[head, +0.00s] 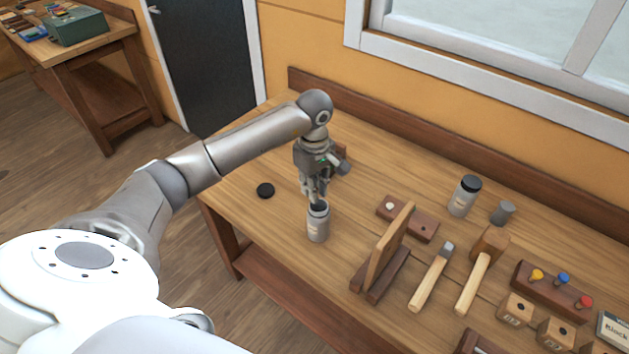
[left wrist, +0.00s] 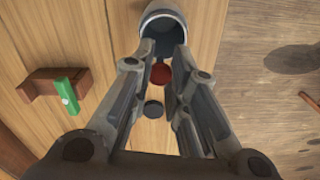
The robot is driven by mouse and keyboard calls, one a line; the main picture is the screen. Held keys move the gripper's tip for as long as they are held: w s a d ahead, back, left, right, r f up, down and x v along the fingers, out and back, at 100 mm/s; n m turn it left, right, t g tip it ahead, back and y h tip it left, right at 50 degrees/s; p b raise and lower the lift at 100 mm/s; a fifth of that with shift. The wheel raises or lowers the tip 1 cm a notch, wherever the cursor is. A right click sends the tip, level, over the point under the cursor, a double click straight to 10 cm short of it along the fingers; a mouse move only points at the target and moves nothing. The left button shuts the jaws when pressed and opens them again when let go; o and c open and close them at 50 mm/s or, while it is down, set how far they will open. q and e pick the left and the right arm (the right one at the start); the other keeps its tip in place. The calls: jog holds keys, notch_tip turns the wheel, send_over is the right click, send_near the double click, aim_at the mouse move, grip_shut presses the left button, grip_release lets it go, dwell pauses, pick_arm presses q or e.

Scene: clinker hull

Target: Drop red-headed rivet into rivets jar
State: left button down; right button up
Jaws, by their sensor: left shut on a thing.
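The open grey rivets jar (head: 317,227) stands upright on the workbench near its left end. Its label is too small to read. My left gripper (head: 317,199) points down at the jar's mouth, with its fingertips at or just above the rim. In the left wrist view the jar's rim (left wrist: 163,12) shows beyond the fingertips. The red-headed rivet (left wrist: 160,74) is between the fingers of my left gripper (left wrist: 163,55), which are shut on it. Only its red head shows clearly. My right gripper is in neither view.
A black lid (head: 265,190) lies left of the jar. A wooden board on a stand (head: 390,246), a mallet (head: 474,283) and a hammer (head: 430,283) lie to the right. A lidded jar (head: 465,197) stands behind. A rack (head: 551,289) holds coloured pegs.

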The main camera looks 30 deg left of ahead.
pick_arm(q)
jog(key=shift+f, duration=0.25)
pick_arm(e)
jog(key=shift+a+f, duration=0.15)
pick_arm(q)
jog(key=c, duration=1.3)
grip_release()
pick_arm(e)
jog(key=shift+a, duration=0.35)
pick_arm(q)
jog(key=shift+r, duration=0.3)
notch_tip(320, 180, up, 11)
jog(key=shift+r, duration=0.2)
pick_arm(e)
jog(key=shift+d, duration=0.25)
